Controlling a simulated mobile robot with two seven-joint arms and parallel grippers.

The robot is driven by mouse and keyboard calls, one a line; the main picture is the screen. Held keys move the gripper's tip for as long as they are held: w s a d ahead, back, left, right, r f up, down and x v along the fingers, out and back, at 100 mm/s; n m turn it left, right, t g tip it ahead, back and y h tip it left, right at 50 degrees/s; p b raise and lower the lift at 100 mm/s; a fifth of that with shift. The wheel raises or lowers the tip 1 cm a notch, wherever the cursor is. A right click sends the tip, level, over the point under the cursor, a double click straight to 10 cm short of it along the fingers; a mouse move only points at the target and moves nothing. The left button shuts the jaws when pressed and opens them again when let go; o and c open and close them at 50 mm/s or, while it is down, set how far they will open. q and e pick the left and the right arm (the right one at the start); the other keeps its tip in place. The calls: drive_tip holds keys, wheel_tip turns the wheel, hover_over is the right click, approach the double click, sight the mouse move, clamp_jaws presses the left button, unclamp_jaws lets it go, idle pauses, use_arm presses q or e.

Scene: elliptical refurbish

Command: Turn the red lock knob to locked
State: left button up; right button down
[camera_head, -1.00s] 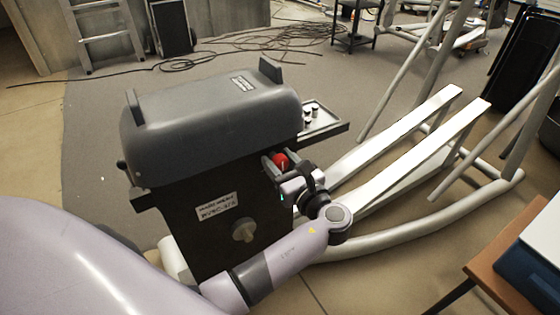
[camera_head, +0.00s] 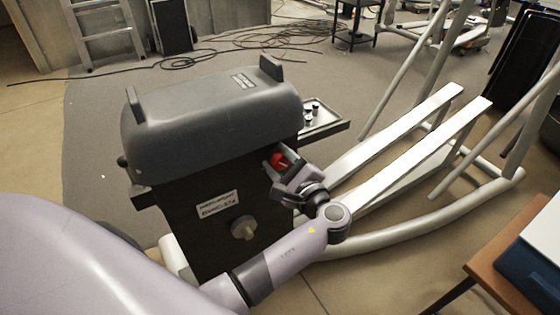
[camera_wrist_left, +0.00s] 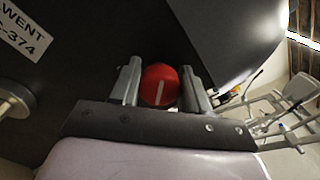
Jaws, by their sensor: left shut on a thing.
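The red lock knob (camera_head: 279,160) is on the upper right of the dark side panel of the elliptical's housing (camera_head: 210,115). In the left wrist view the knob (camera_wrist_left: 159,85) shows a pale line, nearly upright in that picture. My left gripper (camera_head: 279,162) is shut on the knob, with one finger on each side of it. The fingers also show in the left wrist view (camera_wrist_left: 160,88). My right gripper is not in view.
A small tray (camera_head: 325,122) juts out behind my gripper. White rails (camera_head: 400,140) lie to the right. A brown table (camera_head: 510,255) stands at the lower right.

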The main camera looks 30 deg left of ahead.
use_arm(q)
drive_tip(key=shift+a+f+n, duration=0.1)
drive_tip(key=shift+n, duration=0.4)
drive_tip(key=shift+n+b, duration=0.55)
drive_tip(key=shift+n, duration=0.45)
drive_tip(key=shift+n+b, duration=0.45)
drive_tip(key=shift+n, duration=0.35)
drive_tip(key=shift+f+n+b, duration=0.1)
drive_tip(key=shift+n+b, duration=0.35)
drive_tip(key=shift+n, duration=0.45)
drive_tip(key=shift+s+n+b, duration=0.1)
drive_tip(key=shift+n+b, duration=0.5)
drive_tip(key=shift+n, duration=0.3)
drive_tip(key=shift+a+n+b, duration=0.1)
drive_tip(key=shift+n+b, duration=0.2)
drive_tip(key=shift+n, duration=0.3)
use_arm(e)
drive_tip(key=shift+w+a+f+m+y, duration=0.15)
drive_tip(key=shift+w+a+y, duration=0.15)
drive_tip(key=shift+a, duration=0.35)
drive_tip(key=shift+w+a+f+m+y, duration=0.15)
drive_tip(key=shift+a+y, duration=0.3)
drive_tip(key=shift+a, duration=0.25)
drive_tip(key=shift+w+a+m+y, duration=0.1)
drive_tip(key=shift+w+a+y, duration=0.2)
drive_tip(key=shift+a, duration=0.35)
